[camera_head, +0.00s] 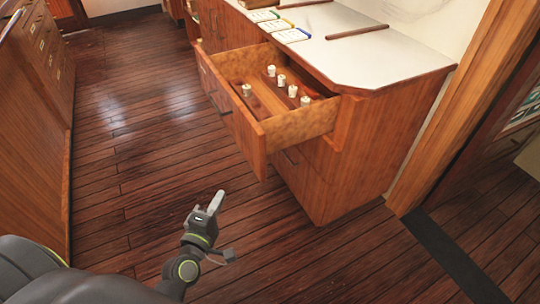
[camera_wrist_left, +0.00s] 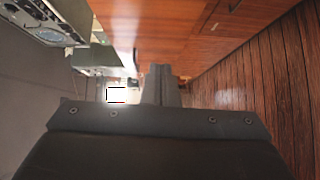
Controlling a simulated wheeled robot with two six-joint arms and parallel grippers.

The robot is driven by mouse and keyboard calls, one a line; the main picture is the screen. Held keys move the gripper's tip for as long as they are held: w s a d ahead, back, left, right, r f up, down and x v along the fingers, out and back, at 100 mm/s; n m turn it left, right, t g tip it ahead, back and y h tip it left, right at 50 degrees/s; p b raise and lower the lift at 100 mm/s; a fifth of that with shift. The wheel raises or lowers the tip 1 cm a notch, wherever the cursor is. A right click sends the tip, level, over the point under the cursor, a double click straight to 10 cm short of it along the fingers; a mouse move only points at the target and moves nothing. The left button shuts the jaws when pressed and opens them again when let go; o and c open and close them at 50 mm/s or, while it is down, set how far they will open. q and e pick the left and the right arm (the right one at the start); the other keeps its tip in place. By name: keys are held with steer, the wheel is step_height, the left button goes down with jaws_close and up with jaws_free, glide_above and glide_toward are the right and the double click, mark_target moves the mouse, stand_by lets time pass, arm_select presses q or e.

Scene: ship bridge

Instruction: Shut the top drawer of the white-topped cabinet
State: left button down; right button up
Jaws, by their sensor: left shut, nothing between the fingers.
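The white-topped cabinet (camera_head: 345,165) stands right of centre in the head view. Its top drawer (camera_head: 237,120) is pulled out toward the left and holds several small white-topped items (camera_head: 292,91). My left gripper (camera_head: 216,203) is shut and empty, in front of and below the open drawer, apart from it, over the wooden floor. In the left wrist view the shut fingers (camera_wrist_left: 160,82) show at the middle, with wooden cabinet fronts (camera_wrist_left: 165,30) above them. My right gripper is not in view.
Several flat coloured items (camera_head: 278,25) and a wooden strip (camera_head: 357,32) lie on the white top. Another wooden cabinet (camera_head: 35,110) lines the left side. A wooden post (camera_head: 470,105) stands at the right. The plank floor (camera_head: 135,150) between is clear.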

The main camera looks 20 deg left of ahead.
arm_select(q)
steer(key=p, duration=0.4)
glide_toward(254, 153)
steer(key=w+a, duration=0.3)
steer(key=a, duration=0.1)
steer(key=w+d, duration=0.1)
steer(key=w+d+f, duration=0.1)
steer(key=shift+w+d, duration=0.35)
steer(key=shift+w, duration=0.05)
steer(key=shift+w+d, duration=0.2)
steer(key=shift+w, duration=0.05)
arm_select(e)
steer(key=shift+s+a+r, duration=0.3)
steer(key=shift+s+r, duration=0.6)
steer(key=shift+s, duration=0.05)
arm_select(q)
steer(key=shift+w+d, duration=0.1)
